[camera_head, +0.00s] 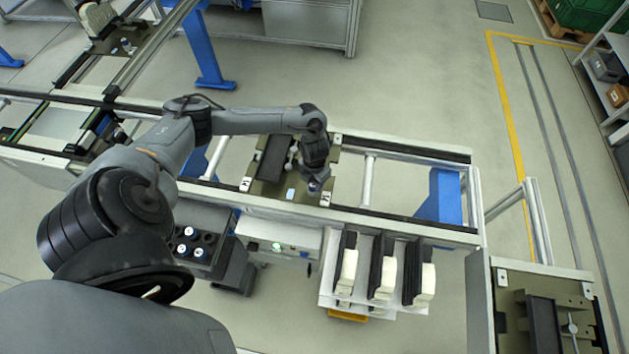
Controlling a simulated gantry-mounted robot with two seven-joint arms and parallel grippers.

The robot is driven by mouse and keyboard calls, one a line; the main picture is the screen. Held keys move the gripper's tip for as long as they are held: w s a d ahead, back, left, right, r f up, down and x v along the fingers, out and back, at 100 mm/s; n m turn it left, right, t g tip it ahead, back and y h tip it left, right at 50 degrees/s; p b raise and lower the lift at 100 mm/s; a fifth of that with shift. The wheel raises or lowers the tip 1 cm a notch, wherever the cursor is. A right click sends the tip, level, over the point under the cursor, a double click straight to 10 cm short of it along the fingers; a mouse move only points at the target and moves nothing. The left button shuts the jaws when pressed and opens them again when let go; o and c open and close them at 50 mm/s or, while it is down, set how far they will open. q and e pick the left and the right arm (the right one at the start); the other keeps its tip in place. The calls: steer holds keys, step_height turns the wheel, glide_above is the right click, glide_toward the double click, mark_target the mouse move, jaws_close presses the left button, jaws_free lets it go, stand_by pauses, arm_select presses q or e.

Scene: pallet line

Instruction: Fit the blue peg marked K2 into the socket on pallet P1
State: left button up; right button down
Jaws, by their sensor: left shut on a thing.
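My left gripper (315,177) points down over the right part of an olive pallet (262,187) on the conveyor. It is shut on a small blue peg (314,187), which shows just below the fingers. The peg's marking is too small to read. The gripper hides the spot beneath it, so I cannot tell whether the peg touches the pallet or is in a socket. The pallet carries a dark block on its left side and small light parts near its middle. No P1 label is readable. My right gripper is not in view.
A black rack (212,240) with several white-topped pegs stands in front of the conveyor. A white stand with upright black and cream pieces (382,272) is right of it. Another pallet (513,280) lies at the lower right. The conveyor right of the near pallet is clear.

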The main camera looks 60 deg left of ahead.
arm_select(q)
steer(key=o, duration=1.5)
steer(key=shift+r, duration=0.2)
steer(key=shift+r+p, duration=2.9)
steer(key=shift+r, duration=0.45)
